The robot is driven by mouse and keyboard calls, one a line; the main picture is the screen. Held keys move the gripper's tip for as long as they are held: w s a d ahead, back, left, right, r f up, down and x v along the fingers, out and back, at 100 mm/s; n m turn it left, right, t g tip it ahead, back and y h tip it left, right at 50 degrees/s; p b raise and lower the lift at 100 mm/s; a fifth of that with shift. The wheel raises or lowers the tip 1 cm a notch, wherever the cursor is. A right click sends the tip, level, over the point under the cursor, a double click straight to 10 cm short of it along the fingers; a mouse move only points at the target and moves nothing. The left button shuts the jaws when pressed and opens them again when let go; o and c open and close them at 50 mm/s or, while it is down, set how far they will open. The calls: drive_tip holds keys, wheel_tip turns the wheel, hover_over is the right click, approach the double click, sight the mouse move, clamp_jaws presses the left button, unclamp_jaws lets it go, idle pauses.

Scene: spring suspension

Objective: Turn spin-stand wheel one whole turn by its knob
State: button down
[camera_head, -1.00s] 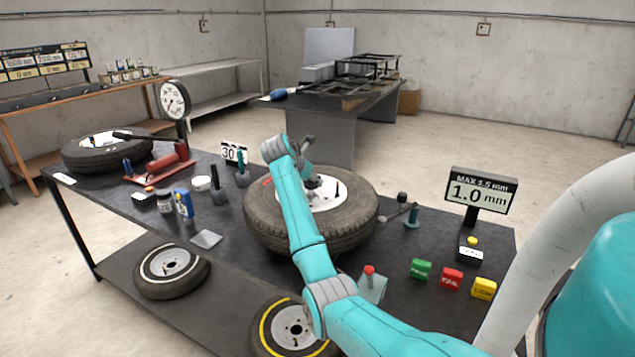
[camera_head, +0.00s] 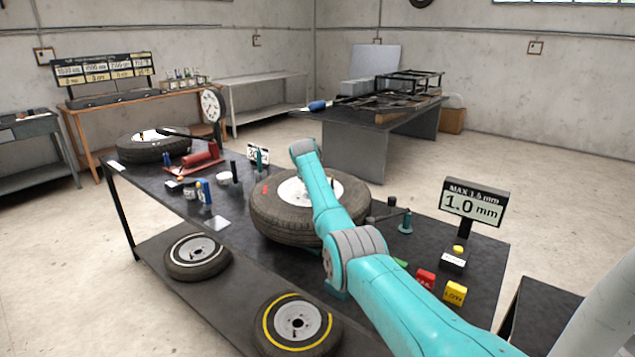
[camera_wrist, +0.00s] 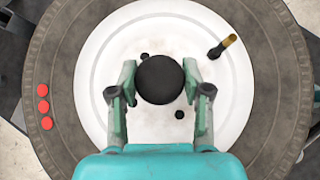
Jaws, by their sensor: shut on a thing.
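The spin-stand wheel lies flat on the dark bench, with a black tyre (camera_head: 283,222) and a white rim (camera_head: 291,191). In the wrist view its white rim (camera_wrist: 230,100) fills the middle. My gripper (camera_wrist: 160,85) is shut on the round black knob (camera_wrist: 158,78), one finger on each side. A dark valve with a brass tip (camera_wrist: 222,47) stands on the rim at upper right. Several red dots (camera_wrist: 43,106) sit on the tyre at left. In the head view my arm hides the knob and the gripper's fingers.
A display (camera_head: 474,203) reads 1.0 mm under "MAX 1.5 mm". Red (camera_head: 426,280) and yellow (camera_head: 454,293) blocks stand at the bench's right. A dial gauge (camera_head: 212,105) and another tyre (camera_head: 150,145) are at the far left. Two wheels lie on the lower shelf, one yellow-ringed (camera_head: 298,325).

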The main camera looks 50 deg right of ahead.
drive_tip(key=shift+n+t+y, duration=0.3)
drive_tip(key=shift+n, duration=0.2)
idle(0.3)
drive_tip(key=c, duration=0.5)
unclamp_jaws()
drive_tip(key=v, duration=1.2)
drive_tip(key=shift+s+d, duration=0.1)
